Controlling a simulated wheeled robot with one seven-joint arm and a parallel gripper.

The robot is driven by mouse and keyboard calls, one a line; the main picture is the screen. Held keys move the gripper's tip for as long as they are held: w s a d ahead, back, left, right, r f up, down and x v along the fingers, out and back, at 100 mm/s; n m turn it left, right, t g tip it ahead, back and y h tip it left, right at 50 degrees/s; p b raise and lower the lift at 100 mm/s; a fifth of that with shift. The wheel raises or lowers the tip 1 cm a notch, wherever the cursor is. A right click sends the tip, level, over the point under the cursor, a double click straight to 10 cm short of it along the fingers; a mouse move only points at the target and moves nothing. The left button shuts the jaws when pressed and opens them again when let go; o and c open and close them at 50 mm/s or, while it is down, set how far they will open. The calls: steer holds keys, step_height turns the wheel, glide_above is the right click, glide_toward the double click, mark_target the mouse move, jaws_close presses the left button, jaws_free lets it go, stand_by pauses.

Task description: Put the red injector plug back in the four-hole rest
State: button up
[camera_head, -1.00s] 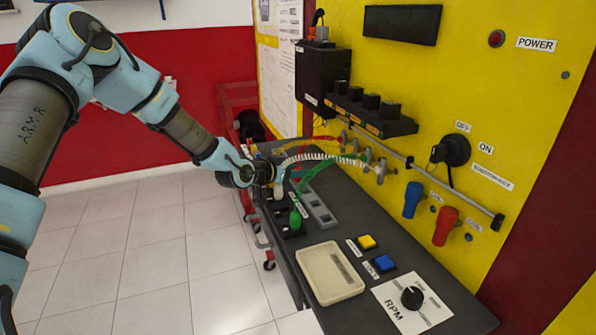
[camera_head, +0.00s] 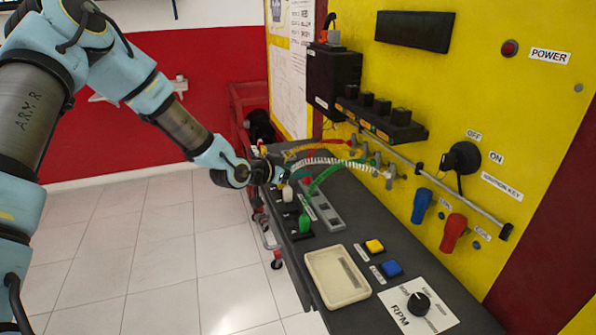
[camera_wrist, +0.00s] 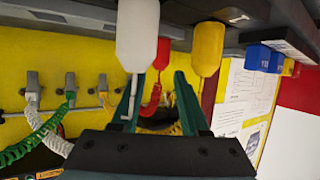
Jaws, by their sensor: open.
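My gripper (camera_wrist: 158,85) is open and empty, its two teal fingers spread. In the head view my gripper (camera_head: 281,173) is over the far end of the bench. The wrist view is upside down. It shows the red plug (camera_wrist: 163,52) beyond and between the fingers, apparently in the grey holed strip (camera_head: 325,208), with its red cord curling away. A white plug (camera_wrist: 137,35) and a yellow plug (camera_wrist: 207,48) stand nearer, in the black rest (camera_head: 298,237). The head view shows the white plug (camera_head: 288,192) and a green plug (camera_head: 304,223) there.
Coiled cords (camera_head: 325,163) run from the injectors (camera_head: 375,168) on the yellow panel across the bench, close by my gripper. A beige tray (camera_head: 337,276), yellow and blue buttons (camera_head: 390,268) and the RPM dial (camera_head: 419,303) occupy the near bench. Air above the tray is free.

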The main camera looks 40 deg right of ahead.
step_height(320, 180, up, 5)
steer(key=shift+f+p, duration=0.1)
steer(key=shift+p, duration=1.05)
steer(key=shift+o, duration=0.3)
steer(key=o, duration=0.5)
steer(key=b+v, duration=0.3)
steer(key=v, duration=0.7)
steer(key=shift+a+r, duration=0.25)
steer(key=shift+a, duration=0.1)
